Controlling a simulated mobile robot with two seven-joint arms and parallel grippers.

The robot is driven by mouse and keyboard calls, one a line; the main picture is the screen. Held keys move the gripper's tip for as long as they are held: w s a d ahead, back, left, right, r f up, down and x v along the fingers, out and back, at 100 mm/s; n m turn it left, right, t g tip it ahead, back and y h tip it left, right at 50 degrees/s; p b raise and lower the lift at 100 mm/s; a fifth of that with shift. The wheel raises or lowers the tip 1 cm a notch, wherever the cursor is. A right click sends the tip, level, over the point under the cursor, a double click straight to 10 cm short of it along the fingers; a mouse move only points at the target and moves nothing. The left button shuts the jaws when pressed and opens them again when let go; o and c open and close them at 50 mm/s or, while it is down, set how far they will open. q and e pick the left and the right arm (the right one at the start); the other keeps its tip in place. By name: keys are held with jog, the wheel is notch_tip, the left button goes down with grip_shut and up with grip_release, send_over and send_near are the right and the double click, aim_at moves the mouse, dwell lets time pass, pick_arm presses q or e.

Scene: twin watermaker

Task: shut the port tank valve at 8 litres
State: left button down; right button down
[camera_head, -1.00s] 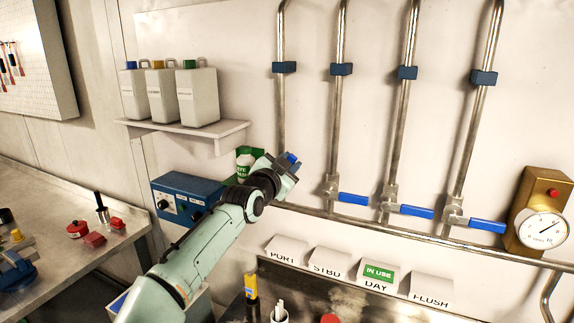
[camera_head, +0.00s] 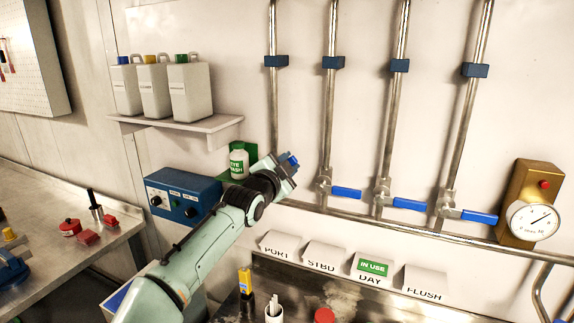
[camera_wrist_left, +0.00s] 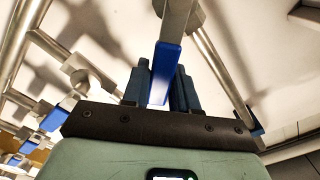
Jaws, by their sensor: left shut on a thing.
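My left gripper (camera_head: 290,162) is at the leftmost pipe, above the PORT label (camera_head: 277,246). It is shut on the blue handle of the port valve (camera_wrist_left: 164,70), which shows between the two fingers in the left wrist view. In the head view the gripper hides most of this valve. The round gauge (camera_head: 533,221) on a brass-coloured box has its needle pointing to the upper right; its figures are too small to read surely. My right gripper is not in view.
Three other valves with blue handles (camera_head: 346,192), (camera_head: 409,204), (camera_head: 479,216) stand to the right, their handles pointing right. A green IN USE tag (camera_head: 373,267) is on the DAY label. A shelf (camera_head: 180,124) with canisters and a blue box (camera_head: 181,198) are at left.

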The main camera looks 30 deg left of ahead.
pick_arm(q)
jog(key=c, duration=1)
grip_release()
jog(key=shift+o, duration=0.2)
jog(key=s+b, duration=0.6)
jog(key=s, duration=0.7)
jog(key=shift+s+d+b, duration=0.15)
jog(key=shift+d+b, duration=0.25)
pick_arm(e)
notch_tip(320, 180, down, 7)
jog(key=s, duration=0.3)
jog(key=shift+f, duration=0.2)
